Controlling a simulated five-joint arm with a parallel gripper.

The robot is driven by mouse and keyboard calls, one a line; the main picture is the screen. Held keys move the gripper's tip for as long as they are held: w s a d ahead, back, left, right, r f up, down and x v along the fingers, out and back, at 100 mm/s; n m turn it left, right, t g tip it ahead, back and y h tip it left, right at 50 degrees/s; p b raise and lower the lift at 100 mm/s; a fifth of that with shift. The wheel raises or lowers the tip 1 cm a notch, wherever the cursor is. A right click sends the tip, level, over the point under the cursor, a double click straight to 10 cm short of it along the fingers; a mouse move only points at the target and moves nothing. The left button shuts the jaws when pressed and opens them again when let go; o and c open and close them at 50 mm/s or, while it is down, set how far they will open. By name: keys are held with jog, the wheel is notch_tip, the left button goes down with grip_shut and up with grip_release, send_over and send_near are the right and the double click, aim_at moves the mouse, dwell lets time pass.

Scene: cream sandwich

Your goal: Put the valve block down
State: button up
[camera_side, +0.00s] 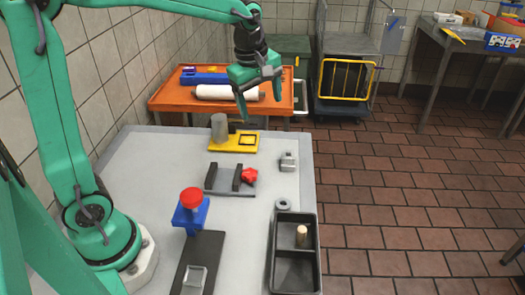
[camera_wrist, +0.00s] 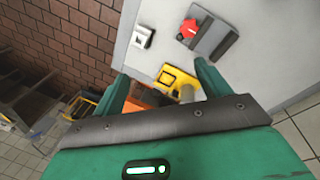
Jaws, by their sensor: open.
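A small grey metal block (camera_side: 289,162), which I take to be the valve block, stands on the grey table near its right edge. In the wrist view the block (camera_wrist: 142,37) lies above and left of the jaws, apart from them. My gripper (camera_side: 262,106) is open and empty, raised over the far end of the table and pointing down. In the wrist view its two fingers (camera_wrist: 165,85) are spread, with a yellow fixture (camera_side: 233,142) showing beyond the gap. Nothing is between the fingers.
A grey cylinder (camera_side: 219,127) stands at the yellow fixture. A dark railed fixture (camera_side: 222,179), red knob (camera_side: 249,176), blue stand with red top (camera_side: 190,211) and two-part dark tray (camera_side: 270,246) are nearer. An orange cart (camera_side: 170,95) stands behind the table.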

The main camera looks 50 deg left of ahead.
jog(key=s+r+m+t, duration=0.1)
jog(key=s+m+t, duration=0.2)
jog(key=s+m, duration=1.3)
jog(key=shift+s+m, duration=0.3)
jog(key=shift+s, duration=1.25)
